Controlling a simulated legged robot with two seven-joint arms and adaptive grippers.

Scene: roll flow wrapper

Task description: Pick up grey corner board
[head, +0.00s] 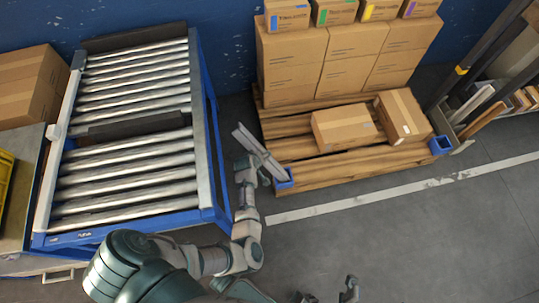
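A long grey corner board (256,147) is tilted above the floor between the roller conveyor and the pallet. Its lower end is by the blue corner piece (284,181) at the pallet's near left corner; I cannot tell whether they touch. My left gripper (261,170) is at the board's lower part and appears shut on it, though the fingertips are partly hidden. My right gripper (325,295) is at the bottom edge, partly cut off, with its fingers apart and nothing visible between them. More grey boards (472,104) lean in a rack at the right.
The roller conveyor (203,125) with its blue frame stands left. The wooden pallet (330,167) bears stacked cartons (345,55) and two loose cartons (343,127) in front. Another blue corner piece (441,145) is at its right. The floor (400,235) in front is clear.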

